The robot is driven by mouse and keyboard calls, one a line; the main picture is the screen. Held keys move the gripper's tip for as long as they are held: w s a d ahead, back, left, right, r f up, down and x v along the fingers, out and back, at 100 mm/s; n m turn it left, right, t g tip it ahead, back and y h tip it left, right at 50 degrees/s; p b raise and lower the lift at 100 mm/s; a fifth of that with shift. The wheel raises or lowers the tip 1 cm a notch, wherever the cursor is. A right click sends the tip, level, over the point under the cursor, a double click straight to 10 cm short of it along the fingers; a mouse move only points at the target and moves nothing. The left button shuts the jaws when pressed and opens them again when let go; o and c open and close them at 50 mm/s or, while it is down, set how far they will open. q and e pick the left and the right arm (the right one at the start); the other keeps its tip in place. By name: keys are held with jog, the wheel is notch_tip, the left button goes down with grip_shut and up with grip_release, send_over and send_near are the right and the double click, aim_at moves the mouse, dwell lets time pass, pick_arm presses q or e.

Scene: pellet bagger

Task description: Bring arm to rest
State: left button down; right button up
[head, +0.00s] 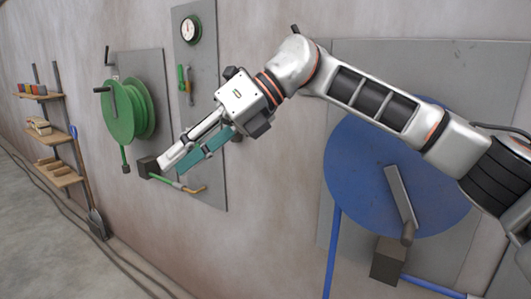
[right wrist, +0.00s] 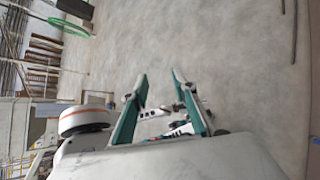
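My right arm comes in from the right of the head view, bent across the wall. Its gripper (head: 174,168) points down and left in front of the wall. In the right wrist view the two teal-lined fingers (right wrist: 160,76) stand apart, with a clear gap between their tips, and hold nothing. In the head view the fingertips overlap a small dark box (head: 147,166) with a green hose; I cannot tell whether they touch it. My left gripper does not show in the head view.
A green reel (head: 130,110) and a large blue disc (head: 350,175) with a grey crank (head: 402,195) are on the wall. A gauge (head: 191,30) hangs on a narrow panel. Shelves (head: 55,135) and a shovel (head: 95,222) stand left. The floor (head: 60,255) at lower left looks mostly clear.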

jog(key=s+a+f+m+g+y, duration=0.25)
jog(key=a+f+y, duration=0.2)
jog(key=y, duration=0.25)
jog(key=w+d+f+m+t+y, duration=0.2)
jog(key=w+d+f+m+t, duration=0.45)
jog(key=m, duration=0.45)
jog(key=w+d+f+m+t+y, duration=0.1)
jog(key=w+d+f+m+t, duration=0.2)
jog(key=d+f+m+t, duration=0.55)
jog(key=d+f+m+t+h, duration=0.4)
jog(key=f+m+h, duration=0.1)
jog(key=f+m, duration=0.25)
jog(key=d+f+m+t+h, duration=0.35)
jog(key=f+m+h, duration=0.2)
jog(key=f, duration=0.35)
jog(key=s+d+f+m+g+h, duration=0.3)
jog(key=s+d+f, duration=0.6)
jog(key=s+f, duration=0.3)
jog(key=s+d+f+m+g+h, duration=0.4)
jog(key=s+d+f, duration=0.5)
jog(key=f, duration=0.8)
jog(key=s+m+h, duration=0.1)
jog(key=s+m, duration=0.1)
jog(key=s, duration=0.1)
jog(key=shift+s+d, duration=0.15)
jog(key=shift+s, duration=0.05)
